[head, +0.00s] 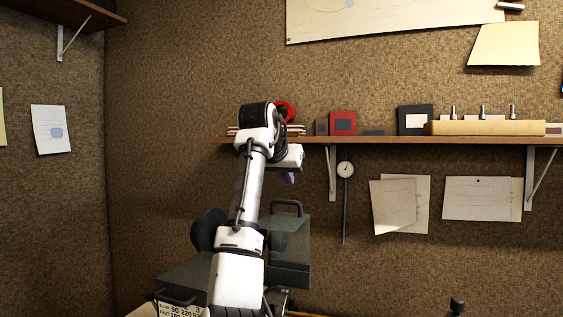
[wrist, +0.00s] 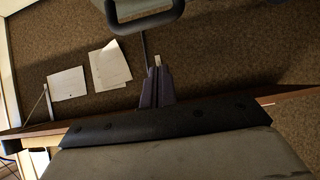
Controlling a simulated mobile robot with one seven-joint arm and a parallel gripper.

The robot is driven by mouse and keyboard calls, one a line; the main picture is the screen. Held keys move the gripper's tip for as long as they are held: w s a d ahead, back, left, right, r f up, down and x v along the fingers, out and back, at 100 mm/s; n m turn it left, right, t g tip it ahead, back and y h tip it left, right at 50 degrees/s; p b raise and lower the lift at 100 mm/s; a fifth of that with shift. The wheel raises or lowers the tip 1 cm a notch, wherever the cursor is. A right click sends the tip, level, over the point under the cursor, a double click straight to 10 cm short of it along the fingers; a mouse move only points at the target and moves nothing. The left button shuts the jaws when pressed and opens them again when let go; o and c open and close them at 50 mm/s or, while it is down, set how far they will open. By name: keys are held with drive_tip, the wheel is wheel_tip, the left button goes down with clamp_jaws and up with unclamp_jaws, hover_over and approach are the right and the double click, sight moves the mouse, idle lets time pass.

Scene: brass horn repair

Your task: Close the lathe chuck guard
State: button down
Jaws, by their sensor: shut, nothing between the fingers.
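The lathe's dark grey-green guard (head: 296,236) stands behind my arm in the head view, with a black loop handle (head: 287,204) at its top. My arm hides its left part, and I cannot tell how far it is swung. My gripper (head: 290,178) is just above the handle in the picture, its fingertips pointing down. In the wrist view my gripper (wrist: 157,70) has its fingers together and empty. The handle (wrist: 146,26) shows just beyond the fingertips, apart from them in the picture.
The lathe headstock (head: 187,273) is at the lower left, partly hidden by my arm. A wall shelf (head: 380,140) with boxes and a wooden block (head: 485,128) runs behind my gripper. A dial gauge (head: 345,170) and papers (head: 400,205) hang below it.

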sight(285, 201)
drive_tip(key=shift+p+x, duration=0.3)
drive_tip(key=shift+x, duration=0.8)
drive_tip(key=shift+s+a+f, duration=0.15)
drive_tip(key=shift+s+f, duration=0.1)
drive_tip(key=shift+f, duration=0.35)
drive_tip(key=shift+s+a+f, duration=0.15)
drive_tip(key=shift+s+f, duration=0.15)
drive_tip(key=shift+s, duration=0.25)
drive_tip(key=shift+s+a+f, duration=0.2)
drive_tip(key=shift+s+f, duration=0.15)
drive_tip(key=shift+s, duration=0.2)
drive_tip(key=shift+s+f+b, duration=0.1)
drive_tip(key=shift+f+b, duration=0.05)
drive_tip(key=shift+b, duration=0.25)
drive_tip(key=shift+s+f+t+b, duration=0.2)
drive_tip(key=shift+t+b, duration=0.2)
drive_tip(key=shift+b, duration=0.45)
drive_tip(key=shift+s+a+b, duration=0.1)
drive_tip(key=shift+s+b, duration=0.05)
drive_tip(key=shift+b, duration=0.3)
